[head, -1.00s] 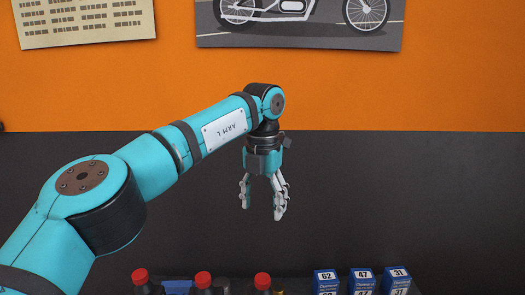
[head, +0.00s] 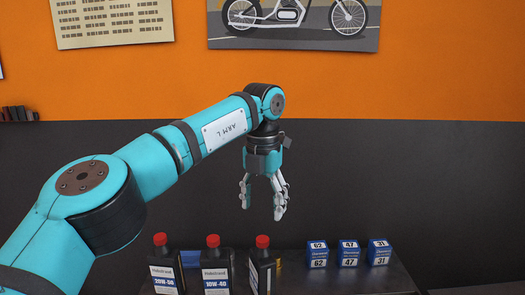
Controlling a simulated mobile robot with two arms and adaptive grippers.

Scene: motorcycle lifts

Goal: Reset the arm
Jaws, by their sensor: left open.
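My left arm comes in from the left with its label "ARM L" showing. Its gripper (head: 263,198) points down with its pale fingers apart and nothing between them. It hangs in front of the dark wall, above the picture area of a dark shelf top (head: 335,279). My right gripper is not in view.
Three black bottles with red caps stand on the shelf, labelled 20W-50 (head: 163,270), 10W-40 (head: 216,272) and one turned sideways (head: 262,270). Blue boxes marked 62 (head: 318,255), 47 (head: 348,254) and 31 (head: 379,253) stand to their right. A motorcycle poster (head: 292,25) hangs behind.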

